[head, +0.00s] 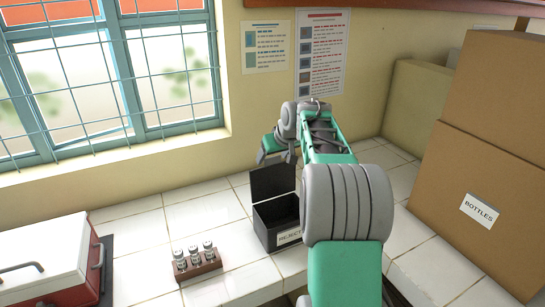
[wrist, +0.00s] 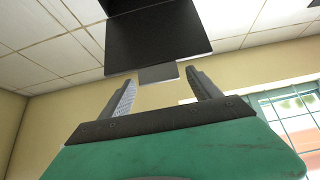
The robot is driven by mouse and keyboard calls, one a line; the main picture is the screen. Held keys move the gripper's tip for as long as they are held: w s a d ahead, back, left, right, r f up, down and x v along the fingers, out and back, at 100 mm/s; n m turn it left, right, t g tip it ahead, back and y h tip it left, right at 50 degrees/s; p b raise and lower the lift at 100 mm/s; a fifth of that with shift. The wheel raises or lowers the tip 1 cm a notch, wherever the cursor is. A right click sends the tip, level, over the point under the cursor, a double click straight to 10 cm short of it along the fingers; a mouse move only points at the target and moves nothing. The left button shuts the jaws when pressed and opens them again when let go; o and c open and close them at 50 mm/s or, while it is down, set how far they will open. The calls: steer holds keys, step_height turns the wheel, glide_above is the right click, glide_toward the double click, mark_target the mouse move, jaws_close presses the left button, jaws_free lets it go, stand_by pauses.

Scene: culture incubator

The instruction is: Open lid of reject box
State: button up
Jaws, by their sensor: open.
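The reject box (head: 289,237) is a black box with a white label, standing on the tiled counter. Its lid (head: 272,180) stands up at the back edge, and the dark inside shows. In the wrist view the lid (wrist: 158,40) is a dark panel with a grey tab (wrist: 158,73) at its edge. My gripper (head: 275,158) is just above and behind the raised lid in the head view. In the wrist view my gripper (wrist: 162,85) has its fingers apart, with the tab in line with the gap between them; nothing is gripped. My arm covers the box's right side.
A rack (head: 198,264) with several vials stands left of the box. A red and white cooler (head: 42,262) is at far left. Large cardboard boxes (head: 490,150) fill the right side. Barred windows (head: 110,75) are behind. Bare tiles (head: 150,225) lie behind the rack.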

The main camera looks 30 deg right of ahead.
steer(key=shift+o, duration=0.2)
steer(key=shift+f, duration=0.15)
steer(key=b+v, duration=0.1)
steer(key=v, duration=0.7)
steer(key=shift+d, duration=0.1)
